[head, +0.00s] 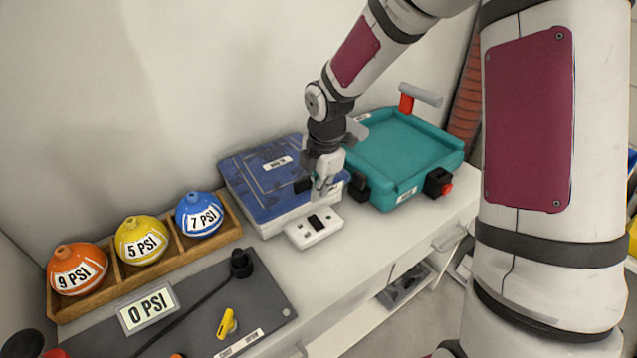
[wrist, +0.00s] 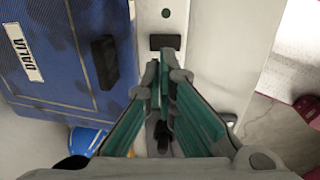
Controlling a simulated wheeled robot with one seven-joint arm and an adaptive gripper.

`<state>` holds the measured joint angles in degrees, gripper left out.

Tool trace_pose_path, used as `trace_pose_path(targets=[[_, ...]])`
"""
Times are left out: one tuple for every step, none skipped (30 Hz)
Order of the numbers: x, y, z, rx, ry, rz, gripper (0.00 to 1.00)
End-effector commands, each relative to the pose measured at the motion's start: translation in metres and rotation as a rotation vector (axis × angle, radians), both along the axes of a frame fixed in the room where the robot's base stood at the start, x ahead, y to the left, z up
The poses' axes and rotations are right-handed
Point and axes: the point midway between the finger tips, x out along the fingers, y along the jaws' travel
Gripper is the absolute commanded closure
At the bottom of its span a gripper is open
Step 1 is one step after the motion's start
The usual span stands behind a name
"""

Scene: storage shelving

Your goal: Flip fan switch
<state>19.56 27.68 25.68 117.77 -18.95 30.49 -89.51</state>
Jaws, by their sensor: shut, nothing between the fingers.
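A small white switch box (head: 302,234) lies on the white counter in front of the blue-lidded case. It has a black rocker switch (head: 318,221) in its middle and small dark dots on its top. In the wrist view the black rocker (wrist: 165,42) shows just beyond my fingertips. My gripper (head: 322,192) points down over the back edge of the switch box, fingers together and empty. In the wrist view its teal-sided fingers (wrist: 160,68) meet close to the rocker; I cannot tell whether they touch it. The fingers hide part of the box.
The blue-lidded case (head: 250,192) stands directly behind the switch box. A teal case (head: 400,150) with black latches is to the right. A wooden rack (head: 160,262) with orange, yellow and blue PSI balls and a grey panel (head: 265,290) lie left. The counter's front edge is close.

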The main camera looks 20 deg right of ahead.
Motion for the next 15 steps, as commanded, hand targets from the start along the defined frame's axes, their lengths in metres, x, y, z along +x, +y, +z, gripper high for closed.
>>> trace_pose_path(targets=[[0.001, 0.002, -0.013, 0.0, 0.004, 0.003, 1.0], [0.002, 0.002, -0.019, 0.0, 0.004, 0.004, 1.0], [0.003, 0.002, -0.027, 0.0, 0.003, 0.003, 1.0], [0.004, 0.002, -0.033, 0.0, 0.004, 0.003, 1.0], [0.005, 0.003, -0.039, 0.001, 0.003, 0.002, 1.0], [0.006, 0.002, -0.046, 0.0, 0.003, 0.002, 1.0], [0.006, 0.003, -0.051, 0.0, 0.003, 0.003, 1.0], [0.007, 0.003, -0.056, -0.001, 0.003, 0.004, 1.0], [0.008, 0.003, -0.062, 0.0, 0.003, 0.003, 1.0], [0.008, 0.003, -0.066, -0.001, 0.003, 0.003, 1.0], [0.009, 0.004, -0.07, 0.0, 0.002, 0.003, 1.0], [0.01, 0.004, -0.074, 0.0, 0.002, 0.002, 1.0], [0.01, 0.004, -0.077, 0.0, 0.002, 0.002, 1.0], [0.01, 0.004, -0.08, -0.001, 0.002, 0.001, 1.0], [0.011, 0.004, -0.082, 0.0, 0.0, 0.001, 1.0]])
